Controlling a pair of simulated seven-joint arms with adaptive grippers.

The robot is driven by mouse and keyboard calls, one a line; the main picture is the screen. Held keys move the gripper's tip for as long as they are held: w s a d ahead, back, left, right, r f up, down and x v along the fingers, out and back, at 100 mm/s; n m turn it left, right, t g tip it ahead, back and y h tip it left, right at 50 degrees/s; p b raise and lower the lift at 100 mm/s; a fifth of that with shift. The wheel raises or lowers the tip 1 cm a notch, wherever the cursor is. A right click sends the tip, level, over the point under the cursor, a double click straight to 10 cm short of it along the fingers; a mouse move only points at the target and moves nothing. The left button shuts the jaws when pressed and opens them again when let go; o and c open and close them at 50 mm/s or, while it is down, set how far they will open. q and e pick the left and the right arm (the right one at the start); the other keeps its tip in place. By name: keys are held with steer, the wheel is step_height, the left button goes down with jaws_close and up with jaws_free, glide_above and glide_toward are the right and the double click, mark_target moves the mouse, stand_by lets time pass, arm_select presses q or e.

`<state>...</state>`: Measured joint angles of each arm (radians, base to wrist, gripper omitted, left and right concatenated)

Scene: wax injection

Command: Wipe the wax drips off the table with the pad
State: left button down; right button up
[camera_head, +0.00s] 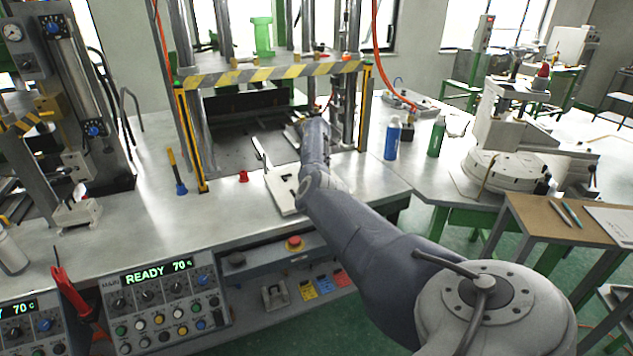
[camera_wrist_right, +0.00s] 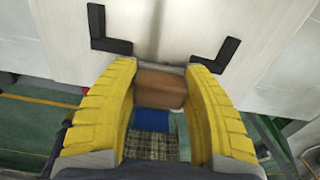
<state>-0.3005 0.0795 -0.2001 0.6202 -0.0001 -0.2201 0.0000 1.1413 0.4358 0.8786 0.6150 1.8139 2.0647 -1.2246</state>
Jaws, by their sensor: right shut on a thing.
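My right gripper (camera_wrist_right: 161,76) has its yellow ridged fingers closed on a brown block (camera_wrist_right: 160,90) in the right wrist view. A blue layer (camera_wrist_right: 152,120) and a checked cloth (camera_wrist_right: 150,147) show below the block between the fingers, and these look like the pad. The fingertips are over or near a white board with black corner brackets (camera_wrist_right: 105,30); contact cannot be told. In the head view the white board (camera_head: 279,196) lies near the table's front edge, and my right arm hides the gripper. My left gripper is not in view. I cannot make out wax drips.
The press frame with striped bar (camera_head: 270,74) stands behind the board. A red cap (camera_head: 243,176) and a blue-based brush (camera_head: 180,186) stand to its left. Blue (camera_head: 392,138) and green (camera_head: 437,137) bottles stand to the right. Bare tabletop (camera_head: 222,218) lies left of the board.

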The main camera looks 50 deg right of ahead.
steer(key=shift+s+a+r, duration=0.1)
steer(key=shift+s+a, duration=0.2)
steer(key=shift+s, duration=0.5)
steer(key=shift+s+a, duration=0.3)
steer(key=shift+s, duration=0.5)
steer(key=shift+w+a, duration=0.2)
steer(key=shift+a, duration=0.35)
steer(key=shift+w+d, duration=0.25)
steer(key=shift+w, duration=0.35)
steer(key=shift+w+d, duration=0.2)
steer(key=shift+w, duration=0.45)
steer(key=shift+w+d, duration=0.25)
steer(key=shift+w, duration=0.35)
steer(key=shift+a, duration=0.1)
steer(key=shift+w+a, duration=0.25)
steer(key=shift+a, duration=0.25)
steer(key=shift+s+a, duration=0.25)
steer(key=shift+s, duration=0.35)
steer(key=shift+s+a, duration=0.3)
steer(key=shift+s, duration=0.3)
steer(key=shift+s+a, duration=0.25)
steer(key=shift+s, duration=0.35)
